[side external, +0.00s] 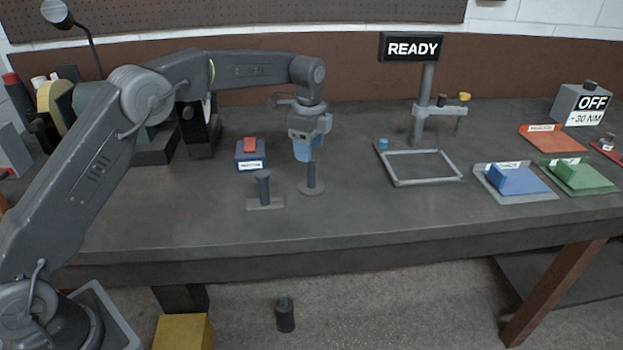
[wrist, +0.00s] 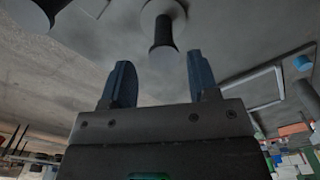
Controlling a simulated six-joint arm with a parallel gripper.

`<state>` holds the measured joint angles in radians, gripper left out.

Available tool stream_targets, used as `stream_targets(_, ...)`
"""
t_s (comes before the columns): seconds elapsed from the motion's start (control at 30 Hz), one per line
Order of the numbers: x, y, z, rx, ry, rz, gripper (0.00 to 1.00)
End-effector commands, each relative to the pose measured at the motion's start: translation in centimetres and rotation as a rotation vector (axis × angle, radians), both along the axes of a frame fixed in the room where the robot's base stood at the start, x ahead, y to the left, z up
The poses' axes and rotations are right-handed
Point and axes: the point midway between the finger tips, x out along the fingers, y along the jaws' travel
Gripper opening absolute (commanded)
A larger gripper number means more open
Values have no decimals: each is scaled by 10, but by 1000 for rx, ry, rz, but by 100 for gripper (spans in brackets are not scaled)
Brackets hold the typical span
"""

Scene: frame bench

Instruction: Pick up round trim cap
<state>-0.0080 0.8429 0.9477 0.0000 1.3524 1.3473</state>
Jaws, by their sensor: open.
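A round disc with an upright dark post (side external: 312,187), which I take to be the round trim cap, stands on the bench. In the wrist view the dark post (wrist: 162,32) rises from its pale disc, top centre, beyond the fingertips. My gripper (side external: 308,155) points down above it; its blue fingers are apart and empty. In the wrist view my gripper (wrist: 160,75) has the post's near end roughly centred between its fingers. In the side view the fingers are just over the post top; whether they overlap it is unclear.
A similar post on a rectangular base (side external: 264,190) stands close on the left. A grey frame (side external: 425,181) with a small blue cylinder (side external: 383,144) lies right; blue (side external: 515,180) and green (side external: 580,177) blocks lie farther right.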

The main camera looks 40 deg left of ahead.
Motion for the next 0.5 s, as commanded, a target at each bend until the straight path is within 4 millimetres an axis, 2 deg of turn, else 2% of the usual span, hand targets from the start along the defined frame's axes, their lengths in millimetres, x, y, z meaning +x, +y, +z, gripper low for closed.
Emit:
stream_targets(0.1,0,0,-13,0,1,0,55)
stream_targets(0.27,1,-1,-23,0,1,1,55)
stream_targets(0.5,4,-4,-57,1,2,1,55)
